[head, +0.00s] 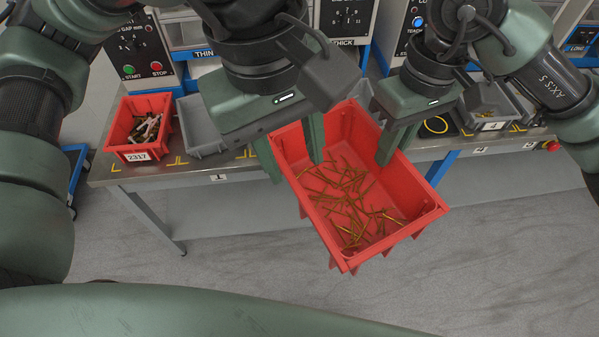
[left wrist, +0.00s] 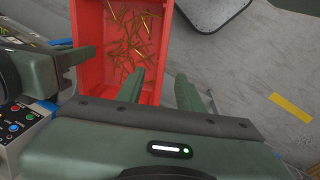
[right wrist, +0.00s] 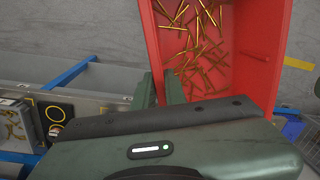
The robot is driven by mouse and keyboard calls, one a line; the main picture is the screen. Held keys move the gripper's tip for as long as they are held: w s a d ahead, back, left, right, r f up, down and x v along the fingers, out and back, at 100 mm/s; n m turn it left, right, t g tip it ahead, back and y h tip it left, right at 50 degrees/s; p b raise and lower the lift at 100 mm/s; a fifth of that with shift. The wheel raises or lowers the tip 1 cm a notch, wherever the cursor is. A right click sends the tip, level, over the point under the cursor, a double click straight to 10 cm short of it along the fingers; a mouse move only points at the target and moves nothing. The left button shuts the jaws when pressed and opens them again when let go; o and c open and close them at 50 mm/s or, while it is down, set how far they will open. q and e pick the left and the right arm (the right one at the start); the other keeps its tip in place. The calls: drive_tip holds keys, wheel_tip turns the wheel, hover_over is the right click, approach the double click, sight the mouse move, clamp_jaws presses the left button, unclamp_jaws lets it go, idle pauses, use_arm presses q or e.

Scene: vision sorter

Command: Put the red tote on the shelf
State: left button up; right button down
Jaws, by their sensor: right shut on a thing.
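The red tote (head: 425,220), open-topped with several brass-coloured pins inside, hangs over the floor in front of the bench edge. My left gripper (head: 296,167) straddles its left wall, one finger inside and one outside. In the left wrist view its fingers (left wrist: 160,75) stand apart with a gap around the tote wall (left wrist: 166,50). My right gripper (head: 395,153) is shut on the opposite wall; the right wrist view shows its fingers (right wrist: 160,78) close together at the tote rim (right wrist: 150,45). I cannot make out the shelf for certain.
A second red bin (head: 160,150) labelled 2317 sits on the bench (head: 110,172) at left, with a grey bin (head: 200,130) beside it. Grey trays (head: 500,118) stand at the right. Control panels line the back. The floor (head: 500,260) in front is clear.

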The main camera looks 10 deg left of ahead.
sight(304, 194)
use_arm(q)
drive_tip(key=f, duration=0.6)
drive_tip(key=d+f, duration=0.1)
drive_tip(key=f, duration=0.3)
drive_tip(key=shift+w+d, duration=0.1)
drive_tip(key=shift+w, duration=0.3)
clamp_jaws()
drive_tip(key=shift+w+d+r, duration=0.1)
use_arm(e)
drive_tip(key=shift+s+a, duration=0.1)
drive_tip(key=shift+a, duration=0.1)
idle(0.4)
drive_tip(key=c, duration=1.4)
unclamp_jaws()
drive_tip(key=shift+d, duration=0.1)
drive_tip(key=shift+r, duration=0.1)
